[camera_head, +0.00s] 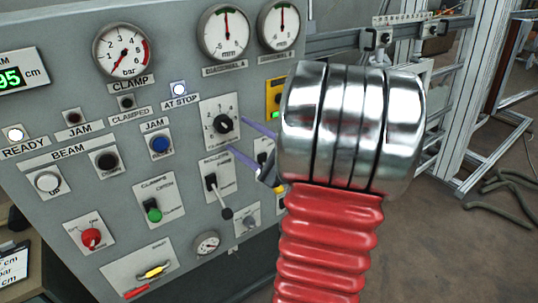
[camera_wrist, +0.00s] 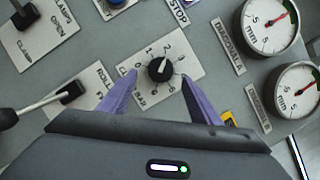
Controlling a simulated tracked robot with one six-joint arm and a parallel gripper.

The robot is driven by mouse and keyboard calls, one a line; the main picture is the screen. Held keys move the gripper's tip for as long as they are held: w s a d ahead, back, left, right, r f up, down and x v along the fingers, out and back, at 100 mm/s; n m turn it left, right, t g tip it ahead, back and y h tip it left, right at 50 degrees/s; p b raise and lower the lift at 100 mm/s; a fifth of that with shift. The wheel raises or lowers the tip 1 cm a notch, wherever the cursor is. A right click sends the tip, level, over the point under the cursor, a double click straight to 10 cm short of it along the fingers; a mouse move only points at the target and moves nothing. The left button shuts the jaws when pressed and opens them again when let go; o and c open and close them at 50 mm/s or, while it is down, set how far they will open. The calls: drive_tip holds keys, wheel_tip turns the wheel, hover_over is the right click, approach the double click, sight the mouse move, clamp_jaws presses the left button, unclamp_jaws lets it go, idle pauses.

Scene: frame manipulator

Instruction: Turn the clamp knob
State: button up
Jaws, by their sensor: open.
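The clamp knob (camera_head: 223,124) is a small black rotary knob on a white plate with a numbered scale, in the upper middle of the grey panel. In the wrist view the knob (camera_wrist: 160,69) sits between my two purple fingers, with gaps on both sides. Its pale mark is too small to read exactly against the scale. My gripper (camera_wrist: 158,76) is open and empty. In the head view the fingertips of my gripper (camera_head: 237,133) are close to the knob's right side, seemingly short of it. My arm's metal wrist hides part of the panel there.
A lever switch (camera_head: 211,182) sits just below the knob plate; its rod sticks out and also shows in the wrist view (camera_wrist: 38,104). A clamp gauge (camera_head: 121,51) and two mm dials (camera_head: 224,33) are above.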

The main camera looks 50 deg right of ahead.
drive_tip(key=s+f, duration=0.1)
drive_tip(key=s, duration=0.8)
drive_tip(key=shift+f, duration=0.4)
